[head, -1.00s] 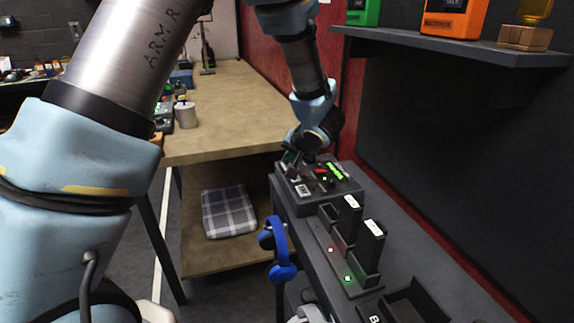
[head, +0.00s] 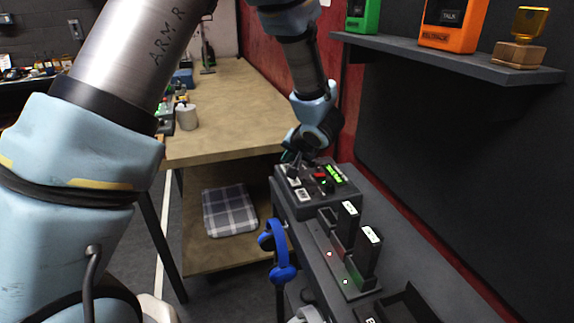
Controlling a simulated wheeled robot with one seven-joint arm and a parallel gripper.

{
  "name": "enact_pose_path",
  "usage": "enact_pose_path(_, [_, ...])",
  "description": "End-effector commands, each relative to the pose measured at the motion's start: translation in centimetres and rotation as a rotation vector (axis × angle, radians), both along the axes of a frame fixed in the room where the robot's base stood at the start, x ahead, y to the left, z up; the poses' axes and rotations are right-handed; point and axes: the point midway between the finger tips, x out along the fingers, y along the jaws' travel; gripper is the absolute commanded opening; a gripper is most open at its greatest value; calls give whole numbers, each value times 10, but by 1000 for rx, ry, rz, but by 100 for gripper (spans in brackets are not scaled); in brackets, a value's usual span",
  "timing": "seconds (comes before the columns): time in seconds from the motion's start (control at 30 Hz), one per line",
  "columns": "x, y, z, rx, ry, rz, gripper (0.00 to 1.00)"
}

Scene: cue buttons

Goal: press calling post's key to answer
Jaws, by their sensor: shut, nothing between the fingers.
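A dark control box (head: 326,201) sits at the far end of the grey counter. On its top are a lit green display (head: 334,173), a red part (head: 319,176), small dark keys and white labels (head: 302,195). My gripper (head: 292,161) is over the back left corner of the box, its fingers shut and empty. The fingers are small and dark here, so I cannot tell whether they touch a key. Which key belongs to a calling post is not readable.
Two upright handsets (head: 365,254) stand in a charger with a red and a green light. A blue headset (head: 278,250) hangs at the counter's left edge. A shelf (head: 450,62) holds orange and green talk units and an amber lamp (head: 529,22). A wooden workbench (head: 220,110) stands behind.

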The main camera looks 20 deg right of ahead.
Motion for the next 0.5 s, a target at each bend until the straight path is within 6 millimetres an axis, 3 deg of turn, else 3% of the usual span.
enact_pose_path(0.27, [0,0,0,0,0,0,0])
enact_pose_path(0.5, [0,0,15,0,1,1,0])
